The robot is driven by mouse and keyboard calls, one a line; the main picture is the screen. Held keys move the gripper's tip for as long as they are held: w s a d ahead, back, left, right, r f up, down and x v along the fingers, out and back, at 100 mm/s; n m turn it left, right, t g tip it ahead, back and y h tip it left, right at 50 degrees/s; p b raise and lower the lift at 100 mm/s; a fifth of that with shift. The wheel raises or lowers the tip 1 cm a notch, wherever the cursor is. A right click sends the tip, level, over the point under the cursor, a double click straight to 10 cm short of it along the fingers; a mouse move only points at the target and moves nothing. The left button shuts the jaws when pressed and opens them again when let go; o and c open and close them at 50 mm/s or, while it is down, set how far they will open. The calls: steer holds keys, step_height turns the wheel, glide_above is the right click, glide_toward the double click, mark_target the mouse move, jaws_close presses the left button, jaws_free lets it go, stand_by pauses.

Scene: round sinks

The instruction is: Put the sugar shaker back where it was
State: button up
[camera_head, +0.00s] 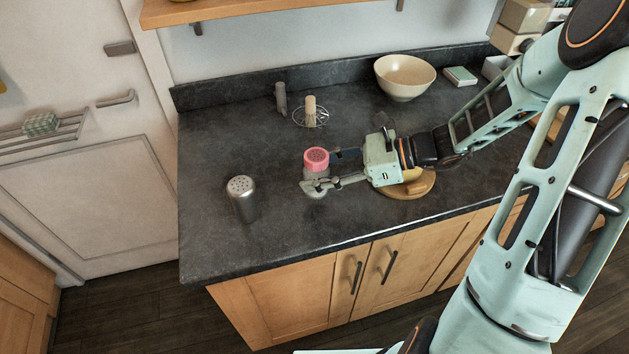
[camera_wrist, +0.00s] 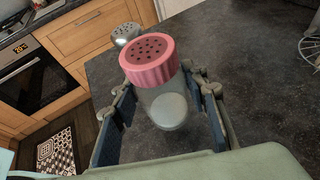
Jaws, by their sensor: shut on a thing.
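The sugar shaker, a clear jar with a pink perforated lid (camera_head: 316,158) and white contents, is between the fingers of my gripper (camera_head: 321,173) over the front middle of the dark counter. In the wrist view the shaker (camera_wrist: 150,62) stands between both fingers of my gripper (camera_wrist: 166,96), lid up and slightly tilted in the picture. The gripper is shut on the jar's body below the lid. I cannot tell whether its base touches the counter. A metal shaker (camera_head: 243,200) stands apart to the left and also shows in the wrist view (camera_wrist: 126,34).
A round wooden board (camera_head: 421,187) lies under and right of my gripper.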

steer(key=shift+w+a+f, duration=0.25)
steer(key=shift+f, duration=1.65)
steer(key=shift+f, duration=0.2)
steer(key=o, duration=1.2)
steer(key=shift+r, duration=0.15)
